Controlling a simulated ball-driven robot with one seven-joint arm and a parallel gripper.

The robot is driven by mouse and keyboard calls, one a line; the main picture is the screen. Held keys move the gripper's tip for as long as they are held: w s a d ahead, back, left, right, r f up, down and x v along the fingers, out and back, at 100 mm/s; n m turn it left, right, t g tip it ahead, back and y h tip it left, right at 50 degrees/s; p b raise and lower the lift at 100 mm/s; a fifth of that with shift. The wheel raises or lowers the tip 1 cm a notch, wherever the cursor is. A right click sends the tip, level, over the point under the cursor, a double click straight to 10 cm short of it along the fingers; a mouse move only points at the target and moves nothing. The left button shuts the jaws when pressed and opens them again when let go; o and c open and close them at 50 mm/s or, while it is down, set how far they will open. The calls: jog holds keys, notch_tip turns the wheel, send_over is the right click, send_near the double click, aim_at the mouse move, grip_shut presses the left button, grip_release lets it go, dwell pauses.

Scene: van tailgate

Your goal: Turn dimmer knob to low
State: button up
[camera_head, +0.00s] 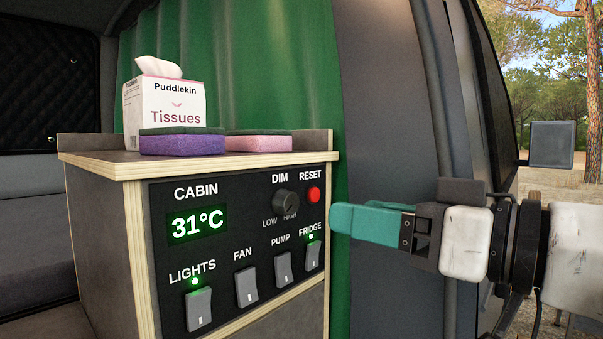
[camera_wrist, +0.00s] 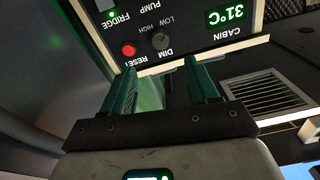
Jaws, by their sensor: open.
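The dimmer knob (camera_head: 285,202) is a round dark knob under the DIM label on the black control panel (camera_head: 220,261), with LOW at its lower left and HIGH at its lower right. Its exact pointer direction is too small to tell. The knob also shows in the wrist view (camera_wrist: 161,41), where the panel appears upside down. My gripper (camera_head: 340,220) has teal fingers and is to the right of the panel, apart from the knob. In the wrist view my gripper (camera_wrist: 162,75) is open and empty, with the knob beyond the gap between its fingers.
A red RESET button (camera_head: 313,195) sits right beside the knob. Rocker switches for lights (camera_head: 199,309), fan (camera_head: 246,287), pump (camera_head: 283,269) and fridge (camera_head: 313,255) lie below. A tissue box (camera_head: 165,105) and two sponges (camera_head: 182,143) stand on the cabinet top. A green curtain (camera_head: 240,60) hangs behind.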

aim_at(291, 203)
jog(key=shift+p+x, duration=4.65)
jog(key=shift+p, duration=0.7)
jog(key=shift+s, duration=0.1)
jog(key=shift+a, duration=0.1)
jog(key=c, duration=1)
jog(key=shift+r+m+p, duration=0.1)
jog(key=shift+m+p, duration=0.2)
jog(key=shift+p, duration=0.45)
jog(key=shift+c, duration=0.2)
jog(key=shift+m+p, duration=0.55)
jog(key=shift+m, duration=0.05)
jog(key=o, duration=1)
jog(key=shift+o, duration=0.2)
